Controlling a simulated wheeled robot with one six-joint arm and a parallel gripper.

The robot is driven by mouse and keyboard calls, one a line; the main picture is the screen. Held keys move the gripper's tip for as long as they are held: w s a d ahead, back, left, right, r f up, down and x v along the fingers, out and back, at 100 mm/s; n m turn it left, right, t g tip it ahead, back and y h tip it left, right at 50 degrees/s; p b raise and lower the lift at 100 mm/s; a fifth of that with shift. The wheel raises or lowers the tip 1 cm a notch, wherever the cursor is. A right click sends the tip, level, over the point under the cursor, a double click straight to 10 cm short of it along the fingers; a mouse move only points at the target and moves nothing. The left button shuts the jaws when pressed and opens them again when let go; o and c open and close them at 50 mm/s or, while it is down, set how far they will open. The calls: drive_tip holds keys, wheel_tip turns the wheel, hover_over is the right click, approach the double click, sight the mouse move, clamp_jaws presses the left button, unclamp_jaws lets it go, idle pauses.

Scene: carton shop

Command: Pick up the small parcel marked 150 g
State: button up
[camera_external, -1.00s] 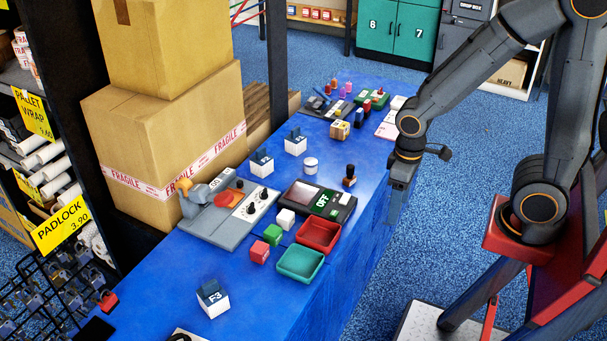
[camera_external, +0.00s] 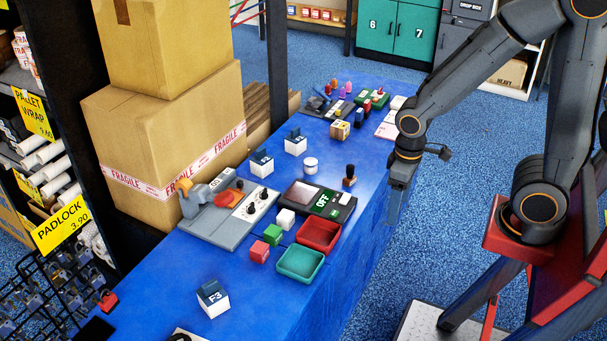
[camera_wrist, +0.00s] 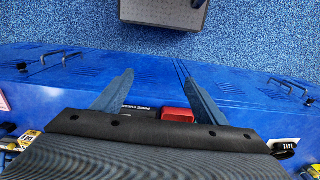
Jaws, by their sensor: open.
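My gripper (camera_external: 396,205) hangs beside the right edge of the blue counter in the outside view, open and empty. In the wrist view its two fingers (camera_wrist: 158,90) stand apart, with the counter's blue side behind them. A small yellow-brown parcel (camera_external: 340,130) with a label sits on the far part of the counter, left of and beyond my gripper. A similar yellow box (camera_wrist: 28,138) shows at the lower left of the wrist view. I cannot read a 150 g mark on any.
A scale with a dark display (camera_external: 318,200), a red tray (camera_external: 318,236) and a teal tray (camera_external: 300,264) lie near the counter's front edge. A dark-handled stamp (camera_external: 350,175) stands near my gripper. Large cartons (camera_external: 165,140) rise at the left. Blue floor (camera_external: 480,190) lies right of the counter.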

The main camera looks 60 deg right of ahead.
drive_tip(key=w+d+m, duration=0.6)
drive_tip(key=w+m, duration=0.3)
drive_tip(key=w, duration=0.3)
drive_tip(key=m+t, duration=0.4)
drive_tip(key=m, duration=2.3)
hover_over(341, 125)
drive_tip(key=s, duration=0.2)
wheel_tip(341, 125, down, 5)
drive_tip(key=shift+t, duration=0.3)
drive_tip(key=shift+s+p+x, duration=0.15)
drive_tip(key=shift+p+x, duration=0.4)
drive_tip(key=shift+x, duration=1.35)
drive_tip(key=shift+s+p+x, duration=0.1)
drive_tip(key=shift+p+x, duration=0.4)
drive_tip(key=shift+x, duration=1.45)
drive_tip(key=shift+d+f, duration=0.1)
drive_tip(key=shift+d, duration=0.05)
